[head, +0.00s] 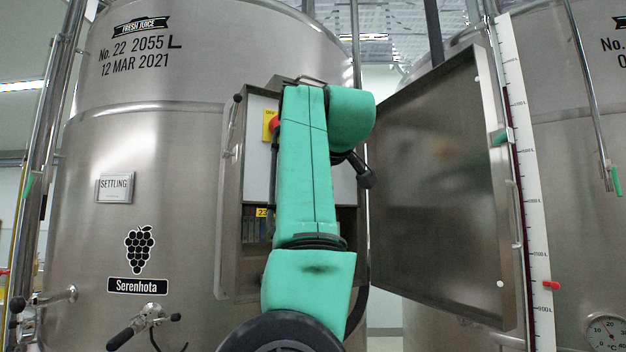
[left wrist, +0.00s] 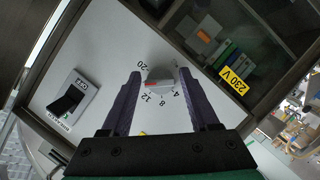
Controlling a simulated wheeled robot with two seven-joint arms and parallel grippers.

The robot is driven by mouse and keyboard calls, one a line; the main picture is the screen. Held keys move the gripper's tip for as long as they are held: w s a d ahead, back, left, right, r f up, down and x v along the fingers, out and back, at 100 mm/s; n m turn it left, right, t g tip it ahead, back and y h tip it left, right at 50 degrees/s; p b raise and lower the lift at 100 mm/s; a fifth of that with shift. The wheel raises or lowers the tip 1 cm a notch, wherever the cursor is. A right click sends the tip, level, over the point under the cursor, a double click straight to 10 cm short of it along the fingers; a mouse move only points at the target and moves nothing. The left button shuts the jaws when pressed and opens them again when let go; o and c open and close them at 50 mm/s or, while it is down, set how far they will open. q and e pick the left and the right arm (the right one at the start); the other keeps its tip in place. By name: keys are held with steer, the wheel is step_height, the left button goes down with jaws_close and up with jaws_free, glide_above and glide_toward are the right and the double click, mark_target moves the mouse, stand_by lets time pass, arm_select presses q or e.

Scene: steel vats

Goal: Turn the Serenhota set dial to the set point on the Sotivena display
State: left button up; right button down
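The Serenhota vat (head: 170,200) carries its name label under a grape picture. In the head view my green arm hides the dial and the gripper. My right gripper is not in view. No Sotivena display can be made out.
The cabinet door (head: 440,185) stands open to the right. A second vat (head: 580,150) with a level scale (head: 527,160) stands at right.

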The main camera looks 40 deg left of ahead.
arm_select(q)
steer(key=shift+o, duration=0.3)
steer(key=v, duration=1.4)
steer(key=shift+s+d+b, duration=0.15)
steer(key=shift+d+b, duration=0.1)
steer(key=shift+b, duration=0.05)
steer(key=shift+r, duration=0.1)
